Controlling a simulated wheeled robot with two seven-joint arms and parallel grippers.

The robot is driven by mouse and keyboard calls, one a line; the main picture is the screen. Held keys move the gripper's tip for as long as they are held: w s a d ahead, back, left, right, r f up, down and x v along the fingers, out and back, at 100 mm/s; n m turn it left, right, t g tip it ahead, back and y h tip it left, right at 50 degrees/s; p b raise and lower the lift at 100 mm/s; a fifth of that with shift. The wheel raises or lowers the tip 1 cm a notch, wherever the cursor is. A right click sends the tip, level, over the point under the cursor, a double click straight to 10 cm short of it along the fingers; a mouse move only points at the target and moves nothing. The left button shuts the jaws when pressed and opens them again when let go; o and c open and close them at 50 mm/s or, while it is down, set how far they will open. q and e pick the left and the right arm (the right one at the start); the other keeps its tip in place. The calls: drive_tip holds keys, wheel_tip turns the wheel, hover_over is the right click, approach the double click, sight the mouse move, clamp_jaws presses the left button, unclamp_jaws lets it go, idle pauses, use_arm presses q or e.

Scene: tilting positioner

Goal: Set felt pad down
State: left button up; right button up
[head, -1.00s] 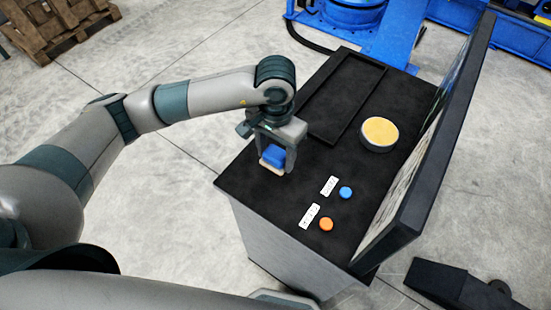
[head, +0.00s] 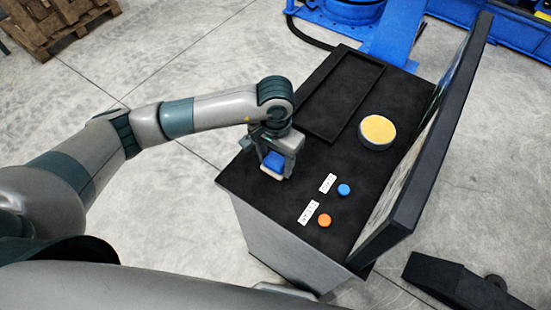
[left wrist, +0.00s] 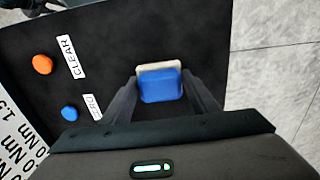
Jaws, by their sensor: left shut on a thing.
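The felt pad (head: 273,162) is a blue block with a cream-coloured layer on its underside. It is between the fingers of my left gripper (head: 275,168), which is shut on it, over the near left part of the black cabinet top (head: 252,183). In the left wrist view the pad (left wrist: 161,86) sits between the two dark fingers of the left gripper (left wrist: 163,92), its cream edge showing at the far side. The pad is at or close to the cabinet top; I cannot tell whether it touches. My right gripper is not in view.
An orange button (head: 325,220) and a blue button (head: 344,190), each with a white label, are right of the pad. A round tin with a yellow top (head: 377,131) and an empty shallow tray (head: 318,122) are farther back. A tilted screen (head: 437,140) borders the right side.

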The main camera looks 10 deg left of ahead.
sight(276, 160)
use_arm(q)
drive_tip(key=shift+f, duration=0.1)
drive_tip(key=shift+f, duration=0.1)
drive_tip(key=o, duration=1.1)
drive_tip(key=shift+r, duration=0.3)
drive_tip(key=shift+r+b, duration=0.35)
drive_tip(key=shift+r, duration=0.05)
wheel_tip(276, 160, up, 11)
drive_tip(key=b, duration=0.4)
